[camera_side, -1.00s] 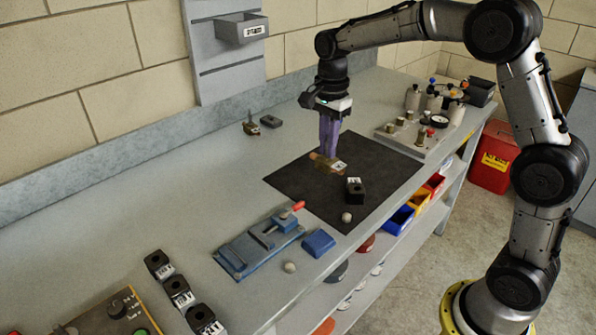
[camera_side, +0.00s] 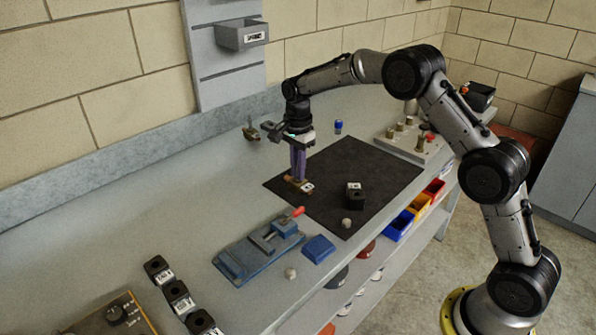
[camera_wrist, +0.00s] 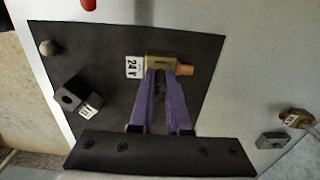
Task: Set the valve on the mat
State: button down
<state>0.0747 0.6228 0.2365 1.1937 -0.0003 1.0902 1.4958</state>
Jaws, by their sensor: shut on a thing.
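My gripper (camera_side: 298,177) has purple fingers and points down, shut on a brass valve with a copper-coloured end. The valve (camera_side: 293,182) has a white tag and is at the left part of the black mat (camera_side: 325,165). In the wrist view the valve (camera_wrist: 157,62) lies crosswise at the fingertips, with its "24V" tag to the left. The mat (camera_wrist: 115,50) shows beneath and around it. The valve is at or just above the mat surface; I cannot tell whether it touches.
A black block (camera_side: 356,200) with a white label stands on the mat, near a small grey ball (camera_side: 346,223). Another brass fitting (camera_wrist: 296,117) and a grey block (camera_wrist: 272,140) lie off the mat. A blue vise (camera_side: 262,247) is in front. The mat's middle is clear.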

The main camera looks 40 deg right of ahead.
jog(key=shift+f, duration=0.25)
jog(key=shift+f, duration=0.15)
jog(key=c, duration=0.9)
grip_release()
jog(key=shift+f, duration=0.1)
